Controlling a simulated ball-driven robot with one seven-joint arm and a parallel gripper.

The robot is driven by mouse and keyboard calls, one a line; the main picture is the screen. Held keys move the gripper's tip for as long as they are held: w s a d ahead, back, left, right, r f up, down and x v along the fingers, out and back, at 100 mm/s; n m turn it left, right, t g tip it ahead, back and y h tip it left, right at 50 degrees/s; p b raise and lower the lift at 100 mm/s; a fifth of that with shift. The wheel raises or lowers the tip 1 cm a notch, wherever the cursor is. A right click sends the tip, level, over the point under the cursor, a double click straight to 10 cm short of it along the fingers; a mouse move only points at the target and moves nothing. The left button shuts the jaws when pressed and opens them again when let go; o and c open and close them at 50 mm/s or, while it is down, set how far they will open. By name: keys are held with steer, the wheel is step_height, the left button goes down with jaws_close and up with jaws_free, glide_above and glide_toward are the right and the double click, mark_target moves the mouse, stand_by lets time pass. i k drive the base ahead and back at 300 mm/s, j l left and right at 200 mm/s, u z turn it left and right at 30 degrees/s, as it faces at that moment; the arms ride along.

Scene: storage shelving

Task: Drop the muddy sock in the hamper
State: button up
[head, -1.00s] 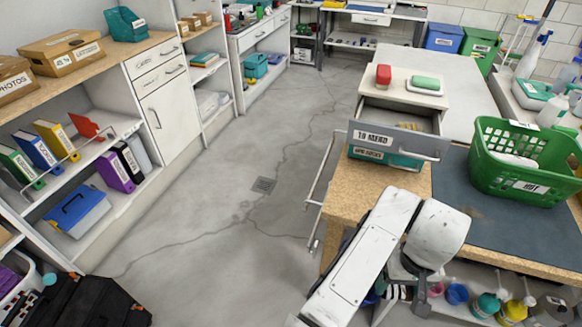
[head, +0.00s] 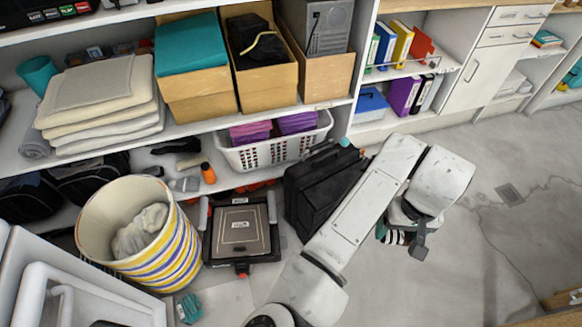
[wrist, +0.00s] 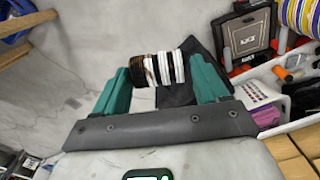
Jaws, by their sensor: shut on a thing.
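My gripper (wrist: 163,78) is shut on a black-and-white striped sock with a brown patch (wrist: 160,68), held between its teal fingers. In the head view the gripper (head: 396,232) and sock (head: 392,238) hang over bare floor, partly hidden by my arm. The hamper (head: 165,255) is a round cream basket with yellow and blue stripes at the lower left. It is open at the top, with crumpled grey cloth (head: 140,230) inside. Part of it shows at the top right of the wrist view (wrist: 296,14). The gripper is well to the right of the hamper.
A black case (head: 312,190) stands between my arm and the shelf. A dark flat scale-like device (head: 240,232) lies beside the hamper. A white basket with purple cloths (head: 275,150) sits on the low shelf. A white appliance (head: 60,285) is at lower left. Floor at right is clear.

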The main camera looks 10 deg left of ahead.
mark_target(147, 239)
steer(key=i+l+u, duration=0.1)
steer(key=u, duration=0.3)
steer(key=l+u, duration=0.2)
steer(key=u, duration=0.25)
steer(key=i+l+u, duration=0.1)
steer(key=u, duration=0.3)
steer(key=l+u, duration=0.3)
steer(key=u, duration=0.15)
steer(key=l+u, duration=0.2)
steer(key=l, duration=0.35)
steer(key=k+l+u, duration=0.2)
steer(key=l, duration=0.3)
steer(key=l+u, duration=0.15)
steer(key=l, duration=0.35)
steer(key=k, duration=0.05)
